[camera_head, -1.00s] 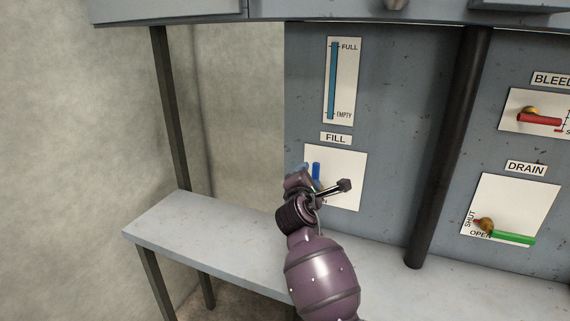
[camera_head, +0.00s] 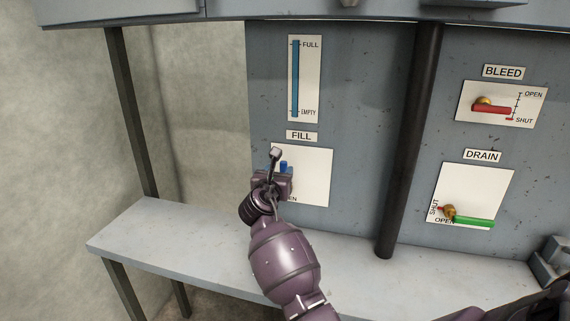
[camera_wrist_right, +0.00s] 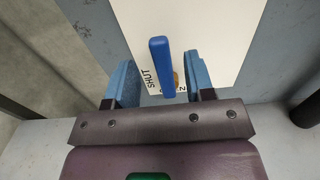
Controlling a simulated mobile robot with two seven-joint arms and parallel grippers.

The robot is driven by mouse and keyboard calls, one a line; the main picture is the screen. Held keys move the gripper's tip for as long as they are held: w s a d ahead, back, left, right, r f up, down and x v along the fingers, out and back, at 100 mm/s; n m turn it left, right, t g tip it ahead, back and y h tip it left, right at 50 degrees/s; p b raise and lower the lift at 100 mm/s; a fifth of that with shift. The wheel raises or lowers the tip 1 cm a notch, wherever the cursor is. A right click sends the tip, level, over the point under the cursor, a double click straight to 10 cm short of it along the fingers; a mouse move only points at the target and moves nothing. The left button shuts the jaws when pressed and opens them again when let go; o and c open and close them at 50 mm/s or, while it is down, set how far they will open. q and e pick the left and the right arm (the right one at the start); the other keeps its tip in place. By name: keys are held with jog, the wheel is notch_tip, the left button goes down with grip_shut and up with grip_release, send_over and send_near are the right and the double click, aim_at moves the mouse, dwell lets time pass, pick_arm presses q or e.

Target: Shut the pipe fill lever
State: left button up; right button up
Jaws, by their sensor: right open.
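The blue fill lever (camera_head: 284,167) is on the white plate (camera_head: 315,180) under the FILL label (camera_head: 301,135). My right gripper (camera_head: 272,178) is in front of the left part of this plate and hides the lever's lower part. In the right wrist view, the blue lever (camera_wrist_right: 163,65) stands between the two blue fingers of my open right gripper (camera_wrist_right: 159,75), with visible gaps on both sides. The word SHUT (camera_wrist_right: 150,80) is just left of the lever, and a brass pivot (camera_wrist_right: 177,80) shows behind it. My left gripper is not in view.
The red BLEED lever (camera_head: 492,110) and green DRAIN lever (camera_head: 473,221) are on plates farther right. A dark vertical pipe (camera_head: 408,150) stands between them and the fill plate. A grey bench (camera_head: 160,240) runs below the panel. A FULL/EMPTY gauge (camera_head: 296,80) is above FILL.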

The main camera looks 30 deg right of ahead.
aim_at(283, 166)
jog(key=x, duration=0.6)
jog(key=shift+w+d+b, duration=0.15)
jog(key=shift+d+b, duration=0.05)
jog(key=shift+b, duration=0.1)
grip_shut()
